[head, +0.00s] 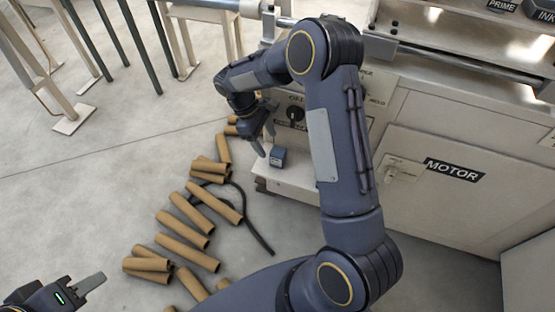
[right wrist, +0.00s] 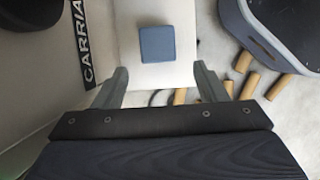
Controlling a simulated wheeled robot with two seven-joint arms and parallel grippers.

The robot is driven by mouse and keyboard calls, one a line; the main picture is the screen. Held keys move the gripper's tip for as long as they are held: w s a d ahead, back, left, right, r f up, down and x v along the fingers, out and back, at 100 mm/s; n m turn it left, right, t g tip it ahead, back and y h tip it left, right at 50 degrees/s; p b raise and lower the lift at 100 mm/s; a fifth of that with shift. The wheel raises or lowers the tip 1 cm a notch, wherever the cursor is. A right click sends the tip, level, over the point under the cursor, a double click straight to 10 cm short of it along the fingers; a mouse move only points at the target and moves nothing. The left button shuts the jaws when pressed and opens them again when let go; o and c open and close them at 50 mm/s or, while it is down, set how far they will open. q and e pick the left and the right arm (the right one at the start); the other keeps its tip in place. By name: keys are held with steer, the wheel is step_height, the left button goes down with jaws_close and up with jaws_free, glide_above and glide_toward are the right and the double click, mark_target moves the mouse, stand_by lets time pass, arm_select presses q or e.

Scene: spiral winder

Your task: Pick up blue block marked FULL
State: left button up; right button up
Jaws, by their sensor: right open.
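A small blue block (head: 277,157) sits on a pale ledge at the front of the machine. It also shows in the right wrist view (right wrist: 156,44), with a plain blue top; no FULL marking can be read. My right gripper (head: 264,137) is open and empty, close to the block on its upper left in the head view. In the right wrist view its two fingers (right wrist: 161,82) are spread apart, and the block lies beyond them, not between them. My left gripper (head: 88,287) is at the lower left corner, partly cut off, away from the block.
Several brown cardboard tubes (head: 184,240) lie on the floor with a dark cable (head: 257,236). The machine cabinet with the MOTOR label (head: 454,169) stands at the right. A CARRIAGE-like label (right wrist: 82,42), partly cut off, borders the ledge (right wrist: 180,72).

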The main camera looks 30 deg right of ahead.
mark_target(273, 150)
steer(key=b+x, duration=0.2)
steer(key=x, duration=0.4)
steer(key=shift+s+d+b, duration=0.15)
steer(key=shift+d+b, duration=0.1)
steer(key=shift+b, duration=0.05)
steer(key=shift+c, duration=0.4)
steer(key=c, duration=1)
steer(key=shift+c, duration=0.2)
